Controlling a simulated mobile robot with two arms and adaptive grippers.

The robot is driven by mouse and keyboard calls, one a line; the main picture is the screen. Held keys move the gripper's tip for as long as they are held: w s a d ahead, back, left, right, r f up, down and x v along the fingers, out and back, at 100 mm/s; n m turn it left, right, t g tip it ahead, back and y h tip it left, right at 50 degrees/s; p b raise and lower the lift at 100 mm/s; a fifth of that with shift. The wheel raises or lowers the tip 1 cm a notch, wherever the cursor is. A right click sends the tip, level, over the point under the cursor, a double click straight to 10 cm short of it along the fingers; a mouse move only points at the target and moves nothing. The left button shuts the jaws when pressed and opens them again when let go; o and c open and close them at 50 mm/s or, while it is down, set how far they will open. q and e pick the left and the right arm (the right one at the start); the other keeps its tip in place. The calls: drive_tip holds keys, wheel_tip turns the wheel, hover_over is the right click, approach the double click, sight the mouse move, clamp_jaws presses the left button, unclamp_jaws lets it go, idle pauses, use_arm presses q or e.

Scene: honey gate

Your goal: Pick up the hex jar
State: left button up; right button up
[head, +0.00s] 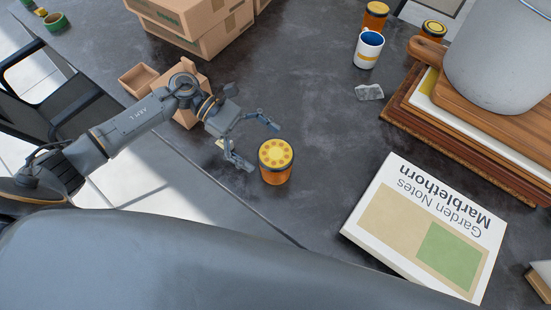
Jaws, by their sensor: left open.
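An amber jar (275,174) with a yellow patterned lid stands upright on the dark table near its front edge. My left gripper (262,147) is open at the jar's left, its two fingers spread toward it. One fingertip is at the jar's upper left and the other at its left side. I cannot tell whether either touches the glass. Two more amber jars with yellow lids stand at the back, one (375,18) behind the mug and one (432,31) to its right. Which jar is six-sided is hard to tell. My right gripper is out of view.
A white book (400,190) lies right of the near jar. Boards (415,115) carry a grey bucket (500,60). Cardboard boxes (205,35) stand at the back left. The table's middle is clear.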

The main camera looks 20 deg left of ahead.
sight(276, 156)
use_arm(q)
drive_tip(key=p+x, duration=0.1)
drive_tip(key=x, duration=0.2)
drive_tip(key=shift+d+f, duration=0.15)
drive_tip(key=shift+d, duration=0.15)
drive_tip(key=c, duration=1.7)
drive_tip(key=shift+c, duration=0.5)
